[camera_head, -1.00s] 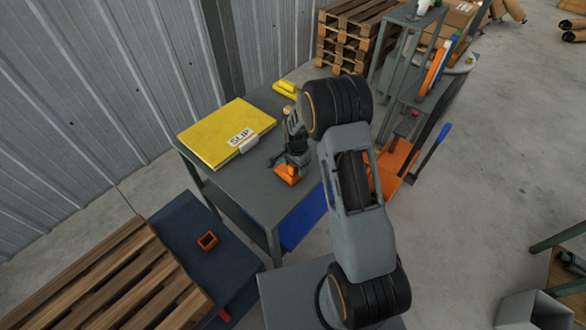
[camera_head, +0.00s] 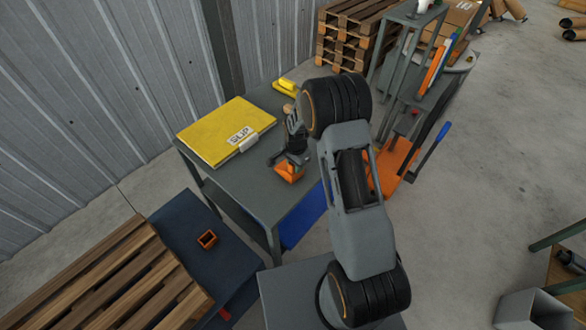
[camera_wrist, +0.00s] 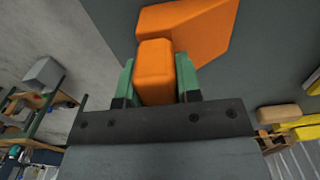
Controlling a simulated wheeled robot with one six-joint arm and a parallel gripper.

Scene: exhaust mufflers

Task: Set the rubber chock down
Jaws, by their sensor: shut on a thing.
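The orange rubber chock (camera_head: 288,173) is at the grey table top (camera_head: 240,192), right of the yellow folder. In the wrist view the chock (camera_wrist: 205,30) has a sloped body and a raised block between my green fingers. My gripper (camera_wrist: 156,80) is shut on that block. In the head view my gripper (camera_head: 295,157) is above the chock, partly hidden by my arm. I cannot tell whether the chock's underside touches the table.
A yellow folder (camera_head: 215,128) marked SLIP lies left of the chock. Yellow pieces (camera_head: 286,87) lie at the table's back. A grey rack (camera_head: 405,95) stands right.

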